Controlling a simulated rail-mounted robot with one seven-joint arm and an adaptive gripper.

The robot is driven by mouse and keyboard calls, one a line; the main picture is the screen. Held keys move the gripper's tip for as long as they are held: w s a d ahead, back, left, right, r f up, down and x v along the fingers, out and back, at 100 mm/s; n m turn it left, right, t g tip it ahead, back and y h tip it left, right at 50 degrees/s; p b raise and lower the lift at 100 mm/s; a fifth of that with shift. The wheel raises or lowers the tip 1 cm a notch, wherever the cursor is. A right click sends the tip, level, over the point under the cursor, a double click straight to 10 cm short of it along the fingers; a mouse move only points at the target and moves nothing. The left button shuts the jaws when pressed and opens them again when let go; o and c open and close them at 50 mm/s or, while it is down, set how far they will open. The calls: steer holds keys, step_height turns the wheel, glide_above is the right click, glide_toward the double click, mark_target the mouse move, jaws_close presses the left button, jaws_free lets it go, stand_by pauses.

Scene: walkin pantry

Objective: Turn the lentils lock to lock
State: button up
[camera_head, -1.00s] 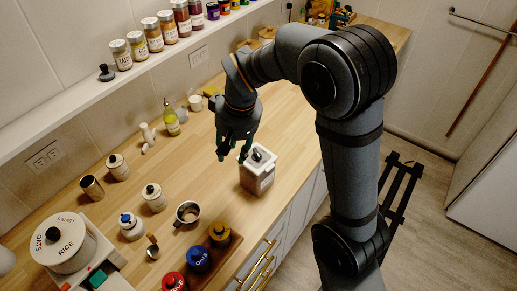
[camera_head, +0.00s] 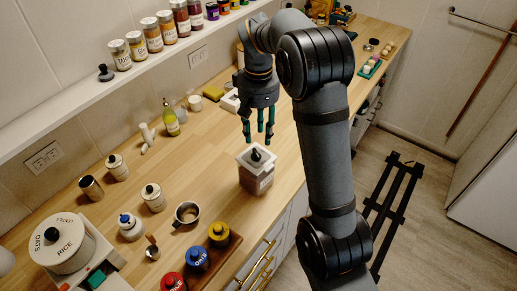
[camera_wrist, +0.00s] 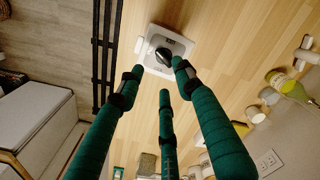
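A square clear-sided canister with a white lid (camera_head: 256,172) stands upright near the counter's front edge; its label is too small to read, so I cannot confirm it is the lentils. A black knob (camera_head: 256,156) sits on its lid. In the wrist view the knob (camera_wrist: 163,55) shows from above as a dark, elongated handle on the pale lid (camera_wrist: 178,44). My gripper (camera_head: 258,138) points down just above and behind the canister, its green fingers spread and empty. In the wrist view the open fingertips (camera_wrist: 156,80) are beside the knob, not around it.
Red, blue and yellow-lidded jars (camera_head: 196,259) stand in a wooden tray at the front. Bare counter surrounds the canister. A spice shelf (camera_head: 130,80) runs along the wall.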

mark_target(258, 153)
step_height(258, 153, down, 7)
steer(key=shift+f+p, duration=0.2)
steer(key=shift+p, duration=0.1)
steer(key=shift+c, duration=0.9)
steer(key=shift+a, duration=0.1)
jaws_close()
